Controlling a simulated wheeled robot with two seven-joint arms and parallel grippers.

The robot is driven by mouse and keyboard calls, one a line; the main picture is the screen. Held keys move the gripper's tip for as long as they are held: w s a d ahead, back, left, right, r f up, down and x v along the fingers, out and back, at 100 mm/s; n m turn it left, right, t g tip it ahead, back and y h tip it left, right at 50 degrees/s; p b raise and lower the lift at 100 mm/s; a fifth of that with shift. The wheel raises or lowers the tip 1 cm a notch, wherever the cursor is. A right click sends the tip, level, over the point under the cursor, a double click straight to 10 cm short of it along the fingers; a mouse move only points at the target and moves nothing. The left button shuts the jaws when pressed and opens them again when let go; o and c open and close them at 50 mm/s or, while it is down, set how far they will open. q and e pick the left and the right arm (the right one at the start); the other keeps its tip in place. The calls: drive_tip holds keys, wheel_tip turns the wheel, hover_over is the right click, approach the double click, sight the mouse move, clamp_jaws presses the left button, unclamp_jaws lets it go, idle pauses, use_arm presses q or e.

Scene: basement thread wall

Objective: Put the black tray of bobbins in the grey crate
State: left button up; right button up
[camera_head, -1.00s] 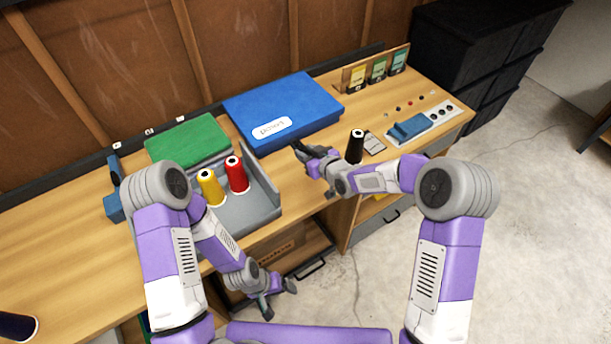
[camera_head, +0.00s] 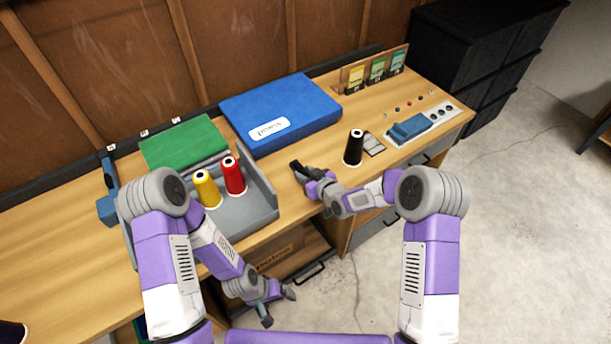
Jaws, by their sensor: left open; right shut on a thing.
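The grey crate (camera_head: 262,213) stands at the front edge of the bench, left of centre. A yellow thread cone (camera_head: 207,189) and a red thread cone (camera_head: 234,177) stand upright in it. My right gripper (camera_head: 304,174) is over the bench, right of the crate and in front of the blue box. It is shut on a small black thing (camera_head: 297,166) that looks like the black tray. I cannot make out bobbins in it, and the gripper partly hides it. My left gripper (camera_head: 277,302) is open and empty, low in front of the bench.
A blue box (camera_head: 285,108) and a green box (camera_head: 185,143) lie behind the crate. A black thread cone (camera_head: 353,149) stands right of my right gripper. A blue tool (camera_head: 410,127) lies farther right.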

drive_tip(key=shift+r, duration=0.15)
drive_tip(key=shift+f, duration=0.25)
drive_tip(key=o, duration=1)
